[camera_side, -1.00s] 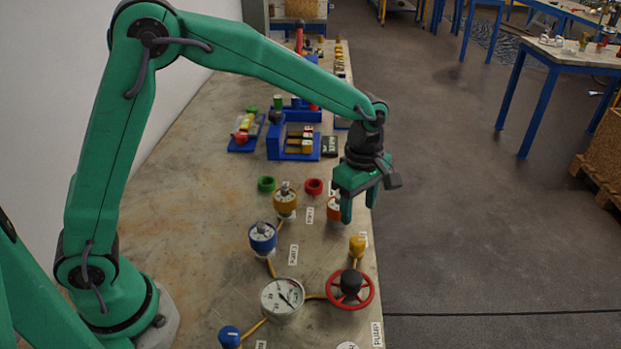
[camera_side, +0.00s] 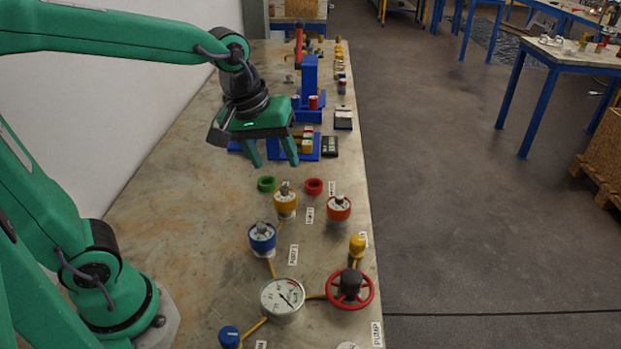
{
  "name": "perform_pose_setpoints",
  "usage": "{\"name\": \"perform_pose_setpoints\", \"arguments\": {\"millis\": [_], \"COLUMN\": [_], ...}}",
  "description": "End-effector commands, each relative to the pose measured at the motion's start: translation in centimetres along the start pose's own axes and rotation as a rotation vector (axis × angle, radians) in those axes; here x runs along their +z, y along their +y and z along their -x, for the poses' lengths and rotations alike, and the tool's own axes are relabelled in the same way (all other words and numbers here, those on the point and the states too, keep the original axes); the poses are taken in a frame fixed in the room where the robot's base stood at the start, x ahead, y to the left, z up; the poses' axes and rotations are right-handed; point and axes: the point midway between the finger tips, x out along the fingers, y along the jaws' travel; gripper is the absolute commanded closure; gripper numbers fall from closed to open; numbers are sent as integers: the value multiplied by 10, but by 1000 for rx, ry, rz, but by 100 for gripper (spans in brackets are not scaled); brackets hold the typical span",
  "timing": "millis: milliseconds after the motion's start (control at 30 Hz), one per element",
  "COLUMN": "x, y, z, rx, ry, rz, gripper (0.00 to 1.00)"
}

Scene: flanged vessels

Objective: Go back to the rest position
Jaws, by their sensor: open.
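My gripper (camera_side: 273,163) is open and empty, with its two green fingers pointing down. It hangs above the table (camera_side: 180,205), in front of the blue fixtures at the back and clear of the vessels. A yellow-topped vessel (camera_side: 286,204), an orange-topped vessel (camera_side: 339,209) and a blue-topped vessel (camera_side: 262,239) stand upright on the table, nearer the camera than the gripper. A green ring (camera_side: 266,184) and a red ring (camera_side: 313,187) lie flat behind them. The gripper partly hides the blue fixture behind it.
A round gauge (camera_side: 282,298), a red handwheel (camera_side: 350,289), a yellow fitting (camera_side: 357,245) and a blue knob (camera_side: 229,337) are at the front, with yellow pipes. A blue stand (camera_side: 310,78) rises at the back. The table's left part is bare.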

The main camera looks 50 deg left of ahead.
Motion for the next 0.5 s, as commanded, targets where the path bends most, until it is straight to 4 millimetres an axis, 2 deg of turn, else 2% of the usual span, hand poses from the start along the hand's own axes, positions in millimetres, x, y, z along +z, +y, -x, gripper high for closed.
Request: {"name": "perform_pose_setpoints", "arguments": {"millis": [200, 500], "x": [16, 41], "y": [-33, -71], "z": [20, 32], "rx": [29, 36], "ry": [66, 159], "rz": [-211, -496], "gripper": [46, 46]}}
